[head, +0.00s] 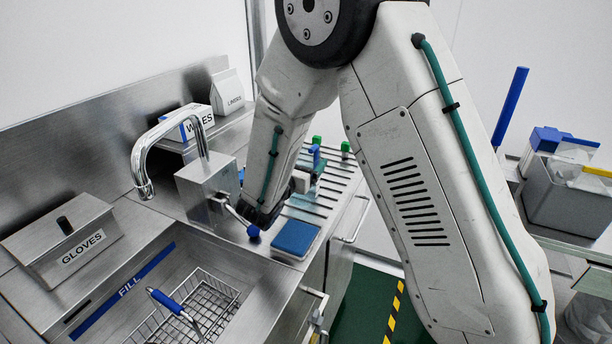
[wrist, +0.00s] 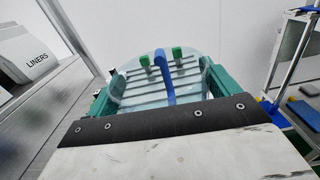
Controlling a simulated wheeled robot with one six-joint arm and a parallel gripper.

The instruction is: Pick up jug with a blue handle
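The jug with a blue handle (wrist: 163,78) is a clear vessel seen close ahead in the wrist view, its blue handle upright in the middle. In the head view its blue handle (head: 315,156) shows beyond my arm, over the slatted rack. My gripper (wrist: 160,92) has its teal fingers apart, one on each side of the clear jug body. The jug spans most of the gap; whether the fingers touch it I cannot tell. In the head view my gripper (head: 303,181) is partly hidden behind my wrist.
Two green handles (head: 317,140) (head: 345,146) stand behind on the rack (head: 345,178). A steel tap (head: 143,165), a sink with a wire basket (head: 205,300), a blue pad (head: 296,237) and a gloves box (head: 65,240) are nearby. A liners box (wrist: 28,55) stands left.

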